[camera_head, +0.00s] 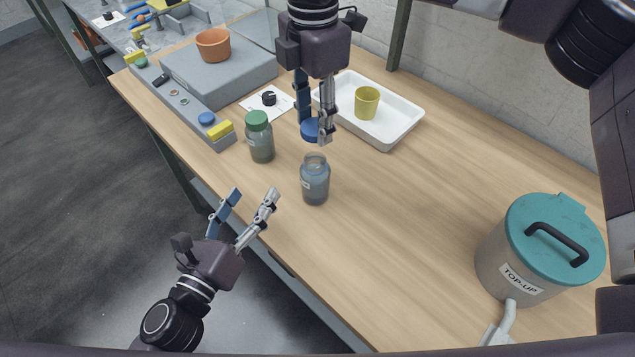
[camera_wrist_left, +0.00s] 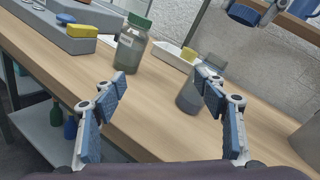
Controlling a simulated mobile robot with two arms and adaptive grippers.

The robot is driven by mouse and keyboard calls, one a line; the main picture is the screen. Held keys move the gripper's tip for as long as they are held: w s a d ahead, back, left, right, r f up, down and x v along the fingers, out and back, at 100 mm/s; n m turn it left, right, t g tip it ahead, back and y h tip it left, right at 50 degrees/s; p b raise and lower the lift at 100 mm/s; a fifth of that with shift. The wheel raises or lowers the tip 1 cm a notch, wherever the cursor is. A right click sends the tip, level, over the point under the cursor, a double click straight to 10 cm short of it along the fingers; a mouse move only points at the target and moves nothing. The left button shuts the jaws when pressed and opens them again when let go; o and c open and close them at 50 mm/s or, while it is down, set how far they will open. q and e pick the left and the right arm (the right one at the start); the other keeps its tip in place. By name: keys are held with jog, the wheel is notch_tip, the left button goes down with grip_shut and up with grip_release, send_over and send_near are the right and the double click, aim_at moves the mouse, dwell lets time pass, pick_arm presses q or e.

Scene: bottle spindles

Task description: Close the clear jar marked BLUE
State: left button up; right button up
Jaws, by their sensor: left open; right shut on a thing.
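An uncapped clear jar (camera_head: 315,183) with greyish-blue contents stands upright on the wooden table; its label is too small to read. In the left wrist view the jar (camera_wrist_left: 187,99) stands beyond my fingers, partly hidden by the right one. My left gripper (camera_head: 254,194) is open and empty, at the table's front edge, left of the jar and apart from it. My right gripper (camera_head: 314,130) comes down from above, shut on a blue lid (camera_head: 310,131). It holds the lid above and behind the jar, apart from it; the lid (camera_wrist_left: 243,14) also shows in the left wrist view.
A green-lidded jar (camera_head: 260,140) stands left of the open jar. Behind are a white tray (camera_head: 400,127) with a yellow-green cup (camera_head: 367,103), and a grey rack (camera_head: 190,112) with small items. A teal-lidded TOP-UP pot (camera_head: 515,275) stands at right. The table between is clear.

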pick_arm(q)
jog(key=s+d+m+h, duration=0.1)
jog(key=d+m, duration=0.1)
jog(key=s+d+m+g+h, duration=0.1)
jog(key=d+m+h, duration=0.1)
jog(key=m, duration=0.1)
jog(key=s+d+m+h, duration=0.1)
jog(key=m, duration=0.2)
jog(key=shift+s+d+g, duration=0.25)
jog(key=shift+d+g, duration=0.05)
jog(key=shift+d, duration=0.1)
pick_arm(e)
jog(key=shift+s, duration=0.1)
pick_arm(q)
jog(key=shift+w+r, duration=0.1)
jog(key=shift+w, duration=0.05)
jog(key=shift+w+d, duration=0.4)
jog(key=shift+w, duration=0.05)
jog(key=x, duration=1)
jog(key=shift+w+d, duration=0.2)
jog(key=shift+d, duration=0.05)
grip_shut()
pick_arm(e)
send_over(315, 159)
jog(key=shift+f, duration=2.45)
